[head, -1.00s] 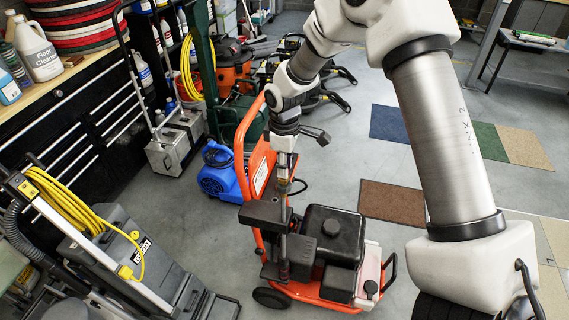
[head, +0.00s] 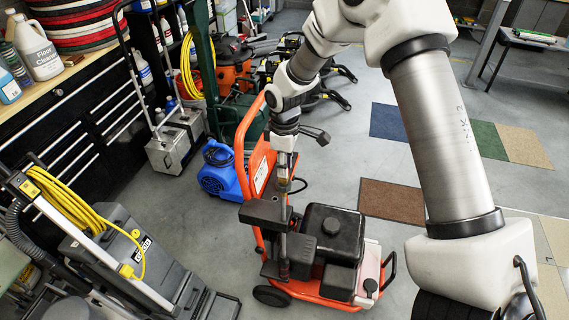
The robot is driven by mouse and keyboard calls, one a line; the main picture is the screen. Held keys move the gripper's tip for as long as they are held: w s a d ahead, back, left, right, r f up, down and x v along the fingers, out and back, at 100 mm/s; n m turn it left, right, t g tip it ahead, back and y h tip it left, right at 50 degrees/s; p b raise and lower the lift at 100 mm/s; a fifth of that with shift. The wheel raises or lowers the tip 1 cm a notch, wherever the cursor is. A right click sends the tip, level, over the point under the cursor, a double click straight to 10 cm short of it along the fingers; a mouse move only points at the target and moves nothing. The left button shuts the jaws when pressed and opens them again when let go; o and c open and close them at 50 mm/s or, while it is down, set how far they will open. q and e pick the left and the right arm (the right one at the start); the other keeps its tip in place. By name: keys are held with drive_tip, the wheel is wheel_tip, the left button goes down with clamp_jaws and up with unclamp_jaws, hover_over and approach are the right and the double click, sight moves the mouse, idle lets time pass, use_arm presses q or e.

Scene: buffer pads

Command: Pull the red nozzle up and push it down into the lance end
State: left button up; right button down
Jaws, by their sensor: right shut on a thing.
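The orange pressure washer (head: 330,287) stands on the floor at the middle of the head view. Its lance (head: 283,245) stands upright at the washer's left side, held by a dark bracket (head: 262,213). My right gripper (head: 283,180) points down over the top end of the lance. It is shut on a small brownish-red piece there, which looks like the nozzle. The fingers cover most of it, and I cannot tell how far it sits in the lance end. My left gripper is not in view.
The washer's orange frame (head: 240,150) rises just left of my right gripper. A black engine (head: 330,232) is to the right. A blue blower (head: 219,175) and a grey floor machine (head: 140,262) stand to the left. Open floor lies to the right.

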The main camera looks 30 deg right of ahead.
drive_tip(key=shift+f, duration=0.55)
drive_tip(key=c, duration=0.9)
unclamp_jaws()
drive_tip(key=shift+r, duration=0.1)
wheel_tip(320, 180, up, 12)
drive_tip(key=shift+f, duration=0.1)
